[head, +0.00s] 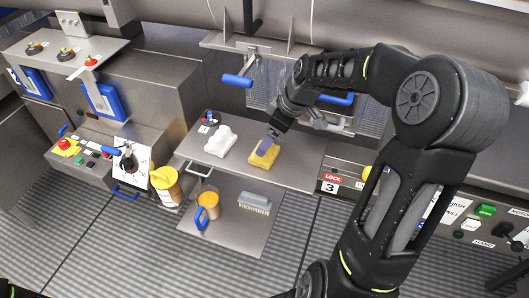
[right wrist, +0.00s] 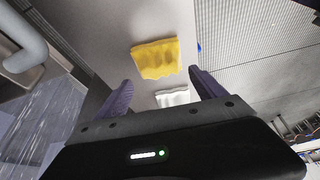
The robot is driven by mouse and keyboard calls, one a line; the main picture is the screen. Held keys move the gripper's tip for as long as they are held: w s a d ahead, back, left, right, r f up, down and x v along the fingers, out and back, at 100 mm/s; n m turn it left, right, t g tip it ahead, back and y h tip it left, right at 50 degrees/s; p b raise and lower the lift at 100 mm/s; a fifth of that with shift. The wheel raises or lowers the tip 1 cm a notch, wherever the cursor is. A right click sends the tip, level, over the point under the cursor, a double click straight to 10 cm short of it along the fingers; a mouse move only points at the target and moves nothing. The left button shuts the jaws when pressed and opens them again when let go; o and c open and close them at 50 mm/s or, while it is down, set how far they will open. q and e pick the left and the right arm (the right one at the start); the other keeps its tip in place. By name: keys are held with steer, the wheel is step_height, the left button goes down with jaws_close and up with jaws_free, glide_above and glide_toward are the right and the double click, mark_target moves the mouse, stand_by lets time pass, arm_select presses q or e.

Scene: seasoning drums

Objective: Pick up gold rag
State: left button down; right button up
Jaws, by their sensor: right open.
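The gold rag (head: 262,157) lies folded on the upper steel shelf in the head view. It also shows in the right wrist view (right wrist: 155,59), ahead of the fingers and between their lines. My right gripper (head: 271,141) is just above the rag in the head view, with a purple finger overlapping the rag's far side. Whether a finger touches the rag is unclear. My left gripper is not in view.
A white rag (head: 221,141) lies left of the gold one on the same shelf (head: 300,167). A lower shelf (head: 226,233) holds an orange scoop (head: 208,204) and a brush (head: 255,203). A yellow-lidded container (head: 165,187) stands left. Blue handles (head: 237,81) jut out behind the shelf.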

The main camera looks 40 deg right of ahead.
steer(key=p+x, duration=0.1)
steer(key=x, duration=0.4)
steer(key=shift+f, duration=0.1)
steer(key=shift+s, duration=0.1)
steer(key=shift+c, duration=0.6)
steer(key=c, duration=0.8)
step_height(320, 180, up, 10)
steer(key=shift+r+b, duration=0.1)
steer(key=shift+b, duration=0.5)
